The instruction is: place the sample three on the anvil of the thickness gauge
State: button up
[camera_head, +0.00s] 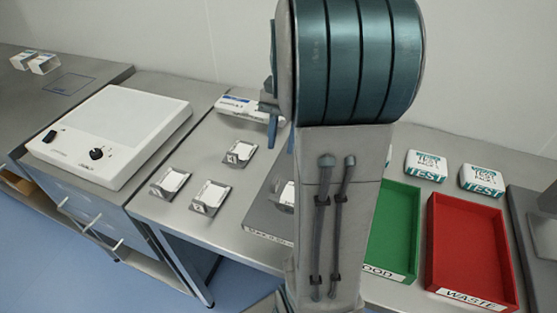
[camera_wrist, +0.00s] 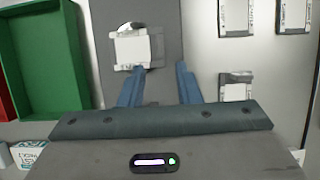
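My gripper (camera_wrist: 159,66) is open in the wrist view, with nothing between its two blue fingers. The tip of its left finger is close to the edge of a white square sample (camera_wrist: 132,48). That sample lies over a round part, apparently the anvil, on the dark grey base of the gauge (camera_wrist: 162,20); I cannot tell whether it is fully seated or read its number. In the head view my arm hides most of the gauge; part of its base (camera_head: 262,214) and a white piece (camera_head: 288,194) show beside the arm.
Three small holders with white pieces stand left of the gauge in the head view: front (camera_head: 210,197), left (camera_head: 170,182), back (camera_head: 240,152). A green tray (camera_head: 393,230) and a red waste tray (camera_head: 470,250) are to the right. A white device (camera_head: 110,135) stands left.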

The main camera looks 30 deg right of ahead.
jog(key=s+a+f+n+t+h, duration=0.1)
jog(key=s+a+n+t, duration=0.2)
jog(key=s+a+n, duration=0.1)
jog(key=s+a+f+n+t+h, duration=0.1)
jog(key=s+a+n, duration=0.3)
jog(key=a, duration=0.5)
jog(key=shift+n+t+h, duration=0.7)
jog(key=shift+n+t, duration=0.2)
jog(key=shift+n, duration=0.3)
